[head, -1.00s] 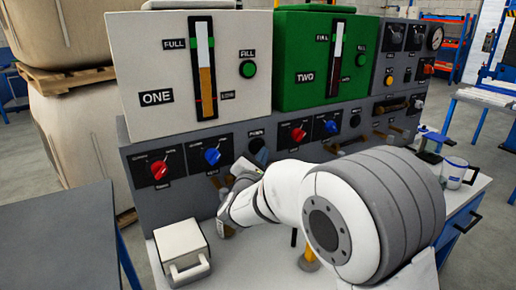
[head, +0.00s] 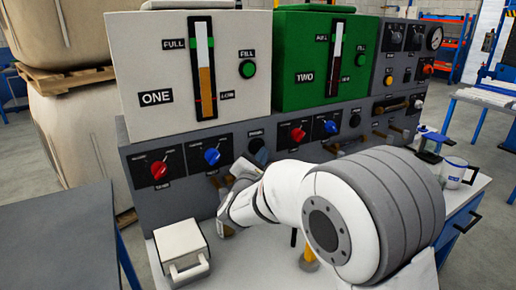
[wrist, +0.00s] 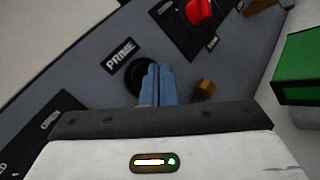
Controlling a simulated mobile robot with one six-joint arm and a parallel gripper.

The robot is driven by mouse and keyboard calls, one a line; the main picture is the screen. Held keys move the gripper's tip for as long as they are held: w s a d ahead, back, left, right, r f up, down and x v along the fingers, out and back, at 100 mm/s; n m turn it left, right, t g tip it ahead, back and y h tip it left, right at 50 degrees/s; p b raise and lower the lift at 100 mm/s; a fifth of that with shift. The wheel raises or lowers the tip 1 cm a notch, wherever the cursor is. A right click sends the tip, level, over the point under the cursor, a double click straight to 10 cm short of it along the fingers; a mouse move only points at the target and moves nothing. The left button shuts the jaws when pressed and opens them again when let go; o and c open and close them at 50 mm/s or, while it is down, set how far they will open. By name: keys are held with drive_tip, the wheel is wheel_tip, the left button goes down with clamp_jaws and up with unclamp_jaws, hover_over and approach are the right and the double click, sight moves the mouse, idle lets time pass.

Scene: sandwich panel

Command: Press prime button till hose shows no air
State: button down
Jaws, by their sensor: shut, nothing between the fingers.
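The black round prime button (wrist: 138,76) sits on the grey panel below the white-lettered PRIME label (wrist: 120,54) in the wrist view. My gripper (wrist: 155,82) has its blue fingers together and empty, and they cover the button's right part. I cannot tell whether the fingertips touch or press it. In the head view my arm reaches to the panel below tank ONE (head: 190,75), beside the PRIME label (head: 256,133), and hides much of that spot. A second prime button (head: 355,120) is clear under tank TWO (head: 325,60). No hose is clearly visible.
Red (head: 159,170) and blue (head: 212,156) knobs lie left of my gripper; another red knob (head: 298,134) is to its right. A brass fitting (wrist: 205,90) sticks out close to my fingers. A white box with a handle (head: 182,248) stands on the bench.

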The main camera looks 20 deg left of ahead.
drive_tip(key=shift+w+a, duration=0.1)
drive_tip(key=shift+w+a, duration=0.2)
drive_tip(key=shift+a, duration=0.05)
drive_tip(key=shift+w+a+b, duration=0.25)
drive_tip(key=shift+a+b, duration=0.05)
drive_tip(key=shift+b, duration=0.05)
idle(0.8)
drive_tip(key=shift+s+d, duration=0.1)
drive_tip(key=shift+s+d+b, duration=0.45)
drive_tip(key=shift+d+b, duration=0.1)
drive_tip(key=shift+b, duration=0.1)
drive_tip(key=shift+s+d+b, duration=1.35)
drive_tip(key=shift+s+d, duration=0.25)
drive_tip(key=shift+d, duration=0.3)
